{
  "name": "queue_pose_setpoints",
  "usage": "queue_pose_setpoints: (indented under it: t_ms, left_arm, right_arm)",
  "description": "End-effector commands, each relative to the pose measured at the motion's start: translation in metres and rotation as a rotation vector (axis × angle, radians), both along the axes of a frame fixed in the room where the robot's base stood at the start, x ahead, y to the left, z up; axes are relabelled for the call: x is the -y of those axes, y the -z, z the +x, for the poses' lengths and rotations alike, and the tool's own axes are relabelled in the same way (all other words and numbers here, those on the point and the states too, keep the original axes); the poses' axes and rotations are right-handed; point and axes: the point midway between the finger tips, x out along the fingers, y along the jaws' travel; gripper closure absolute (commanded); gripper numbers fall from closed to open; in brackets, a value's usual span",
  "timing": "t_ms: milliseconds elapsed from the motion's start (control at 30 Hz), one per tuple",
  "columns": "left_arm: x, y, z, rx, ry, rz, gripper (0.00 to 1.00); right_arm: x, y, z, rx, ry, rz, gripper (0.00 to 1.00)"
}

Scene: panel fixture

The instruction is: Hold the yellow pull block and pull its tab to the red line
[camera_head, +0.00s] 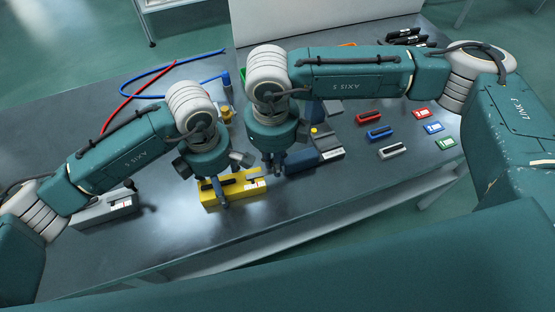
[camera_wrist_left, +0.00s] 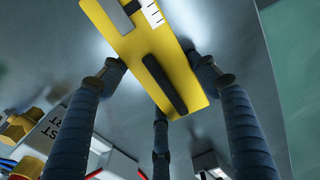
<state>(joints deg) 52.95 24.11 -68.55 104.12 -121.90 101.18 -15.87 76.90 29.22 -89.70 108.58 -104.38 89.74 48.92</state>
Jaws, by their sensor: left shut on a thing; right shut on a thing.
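The yellow pull block (camera_head: 236,195) lies on the metal table, with a black bar toward its left and a white marked scale toward its right. It also shows large in the left wrist view (camera_wrist_left: 140,45). My left gripper (camera_head: 219,187) is shut on the block's left part; in the left wrist view its fingers (camera_wrist_left: 158,85) stand along both sides near the black bar. My right gripper (camera_head: 270,166) is low at the block's right end, shut at the tab; its fingertips and the tab are mostly hidden. I cannot make out the red line.
A dark blue block (camera_head: 314,161) stands close right of the yellow one. A grey block (camera_head: 105,209) lies at the left. Several small red, blue, grey and green pieces sit at the right. Red and blue hoses lie behind. The front table strip is clear.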

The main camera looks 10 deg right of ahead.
Motion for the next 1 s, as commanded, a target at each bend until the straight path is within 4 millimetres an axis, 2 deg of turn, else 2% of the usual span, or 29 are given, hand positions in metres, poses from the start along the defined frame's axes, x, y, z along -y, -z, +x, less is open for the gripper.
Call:
queue_pose_setpoints:
  t_ms: [500,767,800,900,1000]
  left_arm:
    - [-0.002,0.001,0.000,-0.001,-0.003,0.005,0.77]
    - [-0.002,0.001,0.000,-0.001,-0.003,0.005,0.77]
    - [-0.002,0.001,0.000,-0.001,-0.003,0.005,0.77]
    - [-0.002,0.001,0.000,-0.001,-0.003,0.005,0.77]
    - [-0.002,0.001,0.000,-0.001,-0.002,0.004,0.77]
  right_arm:
    - [-0.015,0.000,-0.001,0.000,0.000,-0.002,1.00]
    - [-0.017,0.000,-0.001,0.000,0.000,-0.001,1.00]
    - [-0.017,0.000,-0.001,0.000,0.000,-0.001,0.83]
    - [-0.017,0.000,-0.001,0.000,0.000,-0.001,0.63]
    - [-0.017,0.000,-0.001,0.000,0.000,0.000,0.63]
